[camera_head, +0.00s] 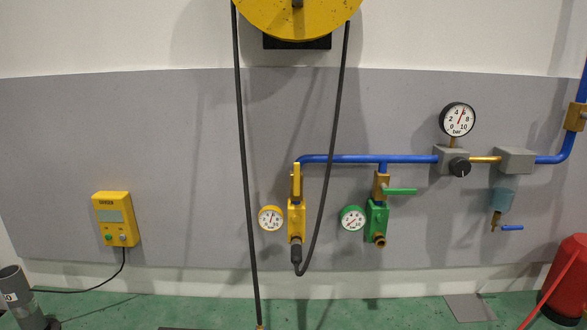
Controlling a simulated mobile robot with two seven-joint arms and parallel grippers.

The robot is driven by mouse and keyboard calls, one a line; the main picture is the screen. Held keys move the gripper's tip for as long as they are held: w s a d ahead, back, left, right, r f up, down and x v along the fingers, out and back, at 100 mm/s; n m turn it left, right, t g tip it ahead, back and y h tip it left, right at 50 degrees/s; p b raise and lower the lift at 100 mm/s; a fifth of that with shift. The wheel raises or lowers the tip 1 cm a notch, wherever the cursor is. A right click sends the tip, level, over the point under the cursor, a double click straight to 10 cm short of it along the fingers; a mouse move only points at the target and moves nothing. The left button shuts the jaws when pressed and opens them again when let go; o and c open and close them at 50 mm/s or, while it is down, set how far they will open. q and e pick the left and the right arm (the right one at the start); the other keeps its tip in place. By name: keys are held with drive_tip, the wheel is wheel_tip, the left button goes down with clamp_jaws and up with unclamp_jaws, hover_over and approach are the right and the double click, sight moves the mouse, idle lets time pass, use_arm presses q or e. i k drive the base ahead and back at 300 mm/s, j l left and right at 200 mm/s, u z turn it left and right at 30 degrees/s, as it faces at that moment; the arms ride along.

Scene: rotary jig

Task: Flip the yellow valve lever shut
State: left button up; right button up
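The yellow valve lever (297,180) stands upright, in line with the short vertical drop from the blue pipe. It sits above a yellow outlet block (296,218) on the grey wall panel. A dark hose coupling (296,252) is plugged into the bottom of that block. A round yellow-rimmed gauge (270,218) is at the block's left; its needle is too small to read surely. Neither of my grippers shows in the head view.
A black hose (244,170) hangs from the yellow reel (300,12) in two strands, left and right of the yellow valve. A green lever (400,191) lies horizontal over a green block (377,220). A yellow box (116,219) is on the left; a red cylinder (570,275) stands at right.

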sight(296, 165)
drive_tip(key=j, duration=0.6)
drive_tip(key=k+j, duration=0.15)
drive_tip(key=j, duration=1)
drive_tip(key=k+j+z, duration=0.1)
drive_tip(key=j, duration=0.5)
